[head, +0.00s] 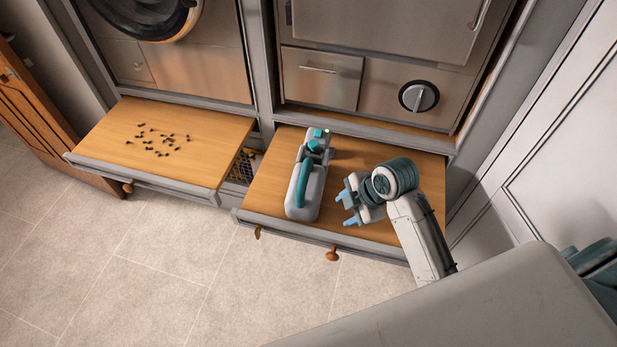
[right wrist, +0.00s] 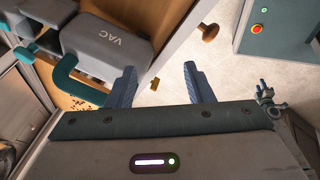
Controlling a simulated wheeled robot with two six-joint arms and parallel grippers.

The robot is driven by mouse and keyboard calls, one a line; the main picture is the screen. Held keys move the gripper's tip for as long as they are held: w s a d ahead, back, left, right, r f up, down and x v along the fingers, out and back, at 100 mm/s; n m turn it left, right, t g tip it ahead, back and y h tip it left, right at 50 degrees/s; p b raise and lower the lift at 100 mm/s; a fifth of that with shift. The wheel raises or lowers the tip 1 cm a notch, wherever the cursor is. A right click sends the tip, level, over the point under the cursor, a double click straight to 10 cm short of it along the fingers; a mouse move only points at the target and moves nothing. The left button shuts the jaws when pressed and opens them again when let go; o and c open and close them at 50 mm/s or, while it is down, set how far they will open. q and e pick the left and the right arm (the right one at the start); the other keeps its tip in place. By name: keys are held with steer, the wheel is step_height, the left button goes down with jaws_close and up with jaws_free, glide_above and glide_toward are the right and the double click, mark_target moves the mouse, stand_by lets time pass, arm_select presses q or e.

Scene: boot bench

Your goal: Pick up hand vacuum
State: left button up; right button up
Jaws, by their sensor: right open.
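The hand vacuum (head: 312,182) is grey with a teal handle and lies on the right pull-out wooden shelf (head: 265,190). In the right wrist view the vacuum (right wrist: 115,40), marked "VAC", is at the upper left with its teal handle (right wrist: 68,80) below. My right gripper (head: 344,201) is just right of the vacuum in the head view, apart from it. Its two blue fingers (right wrist: 162,84) are spread with nothing between them.
Small dark bits (head: 160,139) lie scattered on the left pull-out shelf (head: 105,125). Appliances with steel fronts (head: 378,70) stand behind the shelves. A white panelled door (head: 560,130) is at the right. The tiled floor (head: 150,260) in front is clear.

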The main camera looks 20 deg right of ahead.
mark_target(307, 173)
steer(key=w+a+r+n+y, duration=0.2)
steer(key=w+r+n+y, duration=0.1)
steer(key=w+r+n, duration=0.7)
steer(key=f, duration=0.2)
steer(key=w+a+f+n+p, duration=0.1)
steer(key=f, duration=0.1)
steer(key=w+a+f+n, duration=0.1)
steer(key=f, duration=0.1)
steer(key=shift+f+g+p, duration=0.25)
steer(key=shift+g+p, duration=0.05)
steer(key=shift+w+a+f+p, duration=0.1)
steer(key=shift+a+f+p, duration=0.1)
steer(key=shift+f+p, duration=0.1)
steer(key=p+x, duration=0.1)
steer(key=x, duration=0.2)
steer(key=shift+f+p, duration=0.3)
steer(key=shift+p, duration=0.1)
steer(key=shift+w+a+f, duration=0.15)
steer(key=shift+a+f, duration=0.15)
steer(key=shift+f, duration=0.1)
jaws_close()
steer(key=shift+r, duration=0.1)
